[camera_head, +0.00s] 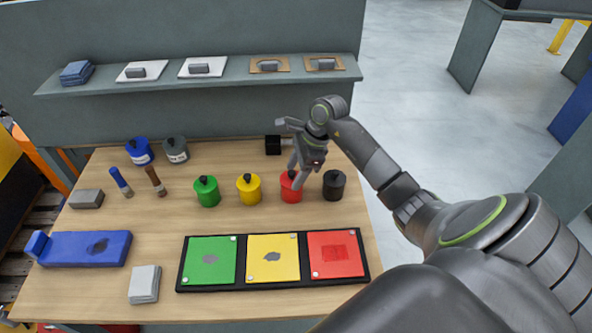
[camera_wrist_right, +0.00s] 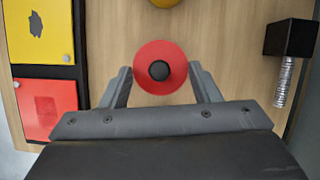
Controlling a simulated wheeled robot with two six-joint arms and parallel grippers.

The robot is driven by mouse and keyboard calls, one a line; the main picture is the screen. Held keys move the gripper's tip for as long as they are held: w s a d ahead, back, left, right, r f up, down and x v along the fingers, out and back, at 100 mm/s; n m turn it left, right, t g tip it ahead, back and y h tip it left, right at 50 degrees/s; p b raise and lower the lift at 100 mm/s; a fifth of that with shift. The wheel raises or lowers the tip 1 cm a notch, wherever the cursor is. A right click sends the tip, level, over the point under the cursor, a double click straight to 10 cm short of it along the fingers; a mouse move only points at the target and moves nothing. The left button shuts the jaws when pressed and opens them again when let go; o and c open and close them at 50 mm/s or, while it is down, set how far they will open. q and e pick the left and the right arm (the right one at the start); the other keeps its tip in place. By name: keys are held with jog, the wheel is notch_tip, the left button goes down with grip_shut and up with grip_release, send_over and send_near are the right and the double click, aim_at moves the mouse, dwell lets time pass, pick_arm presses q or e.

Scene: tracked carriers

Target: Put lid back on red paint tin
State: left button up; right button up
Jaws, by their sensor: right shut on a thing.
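The red paint tin (camera_head: 291,193) stands on the wooden table in the row of tins, between the yellow and black ones. My right gripper (camera_head: 297,176) is over it, with its fingers reaching down beside its top. In the right wrist view, the red lid (camera_wrist_right: 146,76) with its round black knob lies between the two fingers (camera_wrist_right: 163,80), which are shut on it. The lid is at the tin's top; whether it is fully seated or slightly above cannot be told. My left gripper is not in view.
Green (camera_head: 207,193), yellow (camera_head: 249,190) and black (camera_head: 334,186) tins stand beside the red one. A tray of coloured panels (camera_head: 180,283) lies in front. A black block (camera_head: 273,145) is behind. A shelf (camera_head: 220,76) runs along the back wall.

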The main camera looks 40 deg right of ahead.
jog(key=b, duration=0.2)
jog(key=shift+f+b, duration=0.2)
jog(key=shift+b, duration=0.2)
dwell(2.1)
jog(key=o, duration=1.5)
jog(key=shift+r, duration=0.2)
jog(key=shift+r+p, duration=1.35)
jog(key=shift+r, duration=2)
jog(key=shift+c, duration=0.2)
grip_shut()
